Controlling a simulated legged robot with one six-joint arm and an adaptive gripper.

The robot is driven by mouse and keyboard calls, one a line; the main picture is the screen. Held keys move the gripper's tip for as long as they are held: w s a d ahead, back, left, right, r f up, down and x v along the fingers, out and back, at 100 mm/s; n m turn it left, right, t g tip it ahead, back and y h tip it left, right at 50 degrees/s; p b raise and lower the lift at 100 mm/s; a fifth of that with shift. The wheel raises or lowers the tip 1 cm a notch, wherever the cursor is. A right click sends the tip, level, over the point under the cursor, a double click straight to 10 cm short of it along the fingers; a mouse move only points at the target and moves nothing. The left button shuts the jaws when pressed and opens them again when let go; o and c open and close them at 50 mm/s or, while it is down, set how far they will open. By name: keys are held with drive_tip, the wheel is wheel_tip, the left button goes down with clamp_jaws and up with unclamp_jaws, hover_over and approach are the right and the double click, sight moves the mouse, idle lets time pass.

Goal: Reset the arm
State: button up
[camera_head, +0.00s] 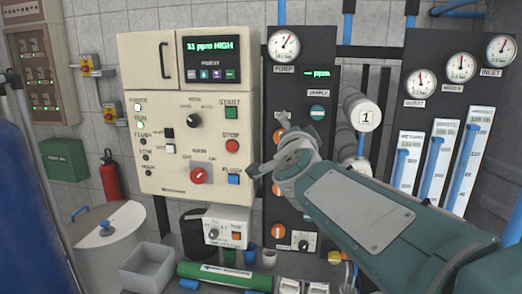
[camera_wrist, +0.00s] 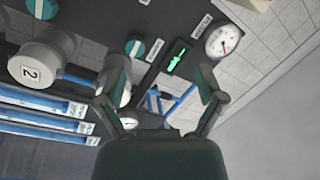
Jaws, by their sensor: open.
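My arm reaches in from the lower right in the head view. My gripper (camera_head: 268,163) is in front of the rack, between the beige control panel (camera_head: 150,100) and the dark gauge panel (camera_head: 284,100). In the wrist view my gripper (camera_wrist: 160,88) has its two fingers spread apart with nothing held between them. The small green display (camera_wrist: 177,60) and a round pressure gauge (camera_wrist: 222,40) show beyond the fingertips.
A white cylinder marked 1 (camera_head: 364,116) stands close behind my arm. Flow tubes (camera_head: 436,160) and gauges are at the right. Below are a grey bin (camera_head: 147,268), a green cylinder (camera_head: 225,275) and small cups (camera_head: 268,258). A blue tank (camera_head: 30,200) is at the far left.

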drive_tip(key=s+d+f+n+g, duration=0.4)
drive_tip(key=s+f+n+g, duration=0.1)
drive_tip(key=s+f, duration=0.8)
drive_tip(key=s+d+f+n+g, duration=0.4)
drive_tip(key=s+f+n+g, duration=0.2)
drive_tip(key=s+f, duration=0.8)
drive_tip(key=s+g, duration=0.2)
drive_tip(key=shift+s+d+y, duration=0.2)
drive_tip(key=shift+s+y, duration=0.1)
drive_tip(key=shift+s, duration=0.1)
drive_tip(key=shift+w+a, duration=0.1)
drive_tip(key=shift+w, duration=0.05)
